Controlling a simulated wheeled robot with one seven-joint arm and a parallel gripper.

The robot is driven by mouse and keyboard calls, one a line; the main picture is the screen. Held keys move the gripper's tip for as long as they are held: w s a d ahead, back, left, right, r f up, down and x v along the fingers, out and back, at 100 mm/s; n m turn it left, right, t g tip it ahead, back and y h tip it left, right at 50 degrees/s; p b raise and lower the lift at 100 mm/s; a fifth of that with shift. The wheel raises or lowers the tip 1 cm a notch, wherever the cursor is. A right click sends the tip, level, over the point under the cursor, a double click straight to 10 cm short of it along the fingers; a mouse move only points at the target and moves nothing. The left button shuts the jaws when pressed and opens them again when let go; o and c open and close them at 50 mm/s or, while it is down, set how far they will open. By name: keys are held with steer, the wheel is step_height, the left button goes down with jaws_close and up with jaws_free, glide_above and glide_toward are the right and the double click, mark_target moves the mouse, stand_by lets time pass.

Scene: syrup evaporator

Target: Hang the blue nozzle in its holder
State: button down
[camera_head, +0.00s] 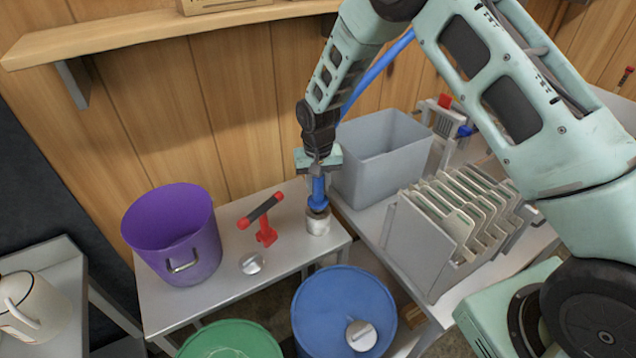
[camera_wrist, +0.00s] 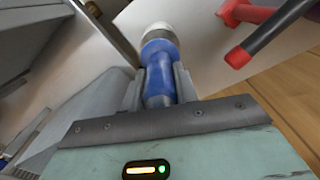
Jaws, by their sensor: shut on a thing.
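My gripper (camera_head: 317,172) is shut on the blue nozzle (camera_head: 318,194), which points down. The nozzle's lower end is at a small whitish cylindrical holder (camera_head: 318,222) standing at the right end of the small grey table. In the wrist view the blue nozzle (camera_wrist: 159,72) sits between the fingers, with the pale holder (camera_wrist: 158,32) at its far end. The nozzle looks roughly in line with the holder; how deep it sits inside is hidden. A blue hose runs up along my arm.
A red tool with a black grip (camera_head: 265,218) and a metal lid (camera_head: 251,263) are left of the holder. A purple bucket (camera_head: 175,235) is farther left. A grey bin (camera_head: 382,155) and a rack of plates (camera_head: 455,225) are right. Blue (camera_head: 330,290) and green (camera_head: 225,343) drums stand in front.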

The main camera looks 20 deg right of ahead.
steer(key=shift+f, duration=0.1)
steer(key=shift+f+b, duration=1.05)
steer(key=shift+f, duration=0.4)
steer(key=shift+c, duration=1.8)
jaws_free()
steer(key=shift+r+p, duration=2.55)
steer(key=shift+r, duration=1.5)
